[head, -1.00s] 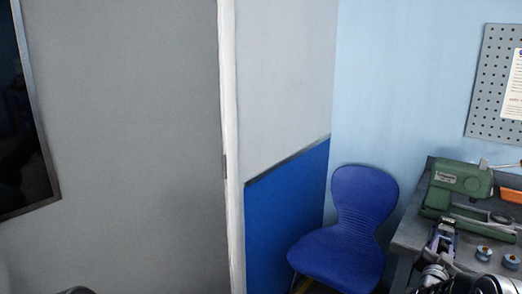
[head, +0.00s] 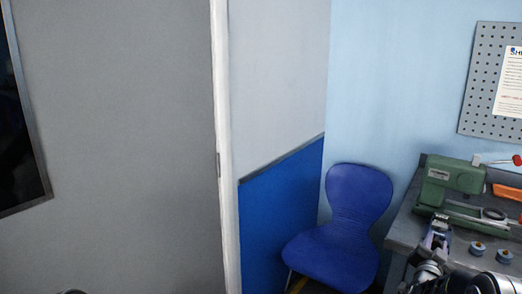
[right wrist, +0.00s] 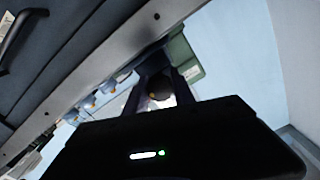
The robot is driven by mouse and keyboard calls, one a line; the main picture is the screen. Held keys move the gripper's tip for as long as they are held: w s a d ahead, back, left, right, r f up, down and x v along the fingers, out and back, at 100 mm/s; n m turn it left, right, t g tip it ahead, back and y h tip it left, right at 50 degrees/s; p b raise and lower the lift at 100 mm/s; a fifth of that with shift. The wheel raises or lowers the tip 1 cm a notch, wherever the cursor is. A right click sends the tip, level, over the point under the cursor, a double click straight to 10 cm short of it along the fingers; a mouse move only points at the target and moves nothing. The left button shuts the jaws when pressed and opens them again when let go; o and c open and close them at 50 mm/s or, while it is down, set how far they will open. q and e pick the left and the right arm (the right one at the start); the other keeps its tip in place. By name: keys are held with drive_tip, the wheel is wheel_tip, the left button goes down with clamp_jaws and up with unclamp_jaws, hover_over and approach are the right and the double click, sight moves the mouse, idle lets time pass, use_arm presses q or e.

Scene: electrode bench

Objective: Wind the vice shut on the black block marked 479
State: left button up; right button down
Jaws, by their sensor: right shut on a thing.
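In the right wrist view my right gripper (right wrist: 157,92) is shut on a small dark rounded thing (right wrist: 159,86), too dark to name. I cannot make out the black block or its number 479. My left gripper is not in view.
Two small blue-and-grey round pieces (head: 477,248) stand on the grey bench (head: 404,231), right of my gripper. An orange thing (head: 507,192) lies farther right. A blue chair (head: 345,240) stands left of the bench. A pegboard (head: 483,75) hangs behind.

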drive_tip(key=shift+f+m+b, duration=0.1)
drive_tip(key=shift+m+b, duration=1.3)
drive_tip(key=shift+b, duration=0.8)
drive_tip(key=c, duration=1.1)
unclamp_jaws()
drive_tip(key=shift+s, duration=0.1)
drive_tip(key=shift+b+v, duration=0.55)
drive_tip(key=shift+v, duration=2.9)
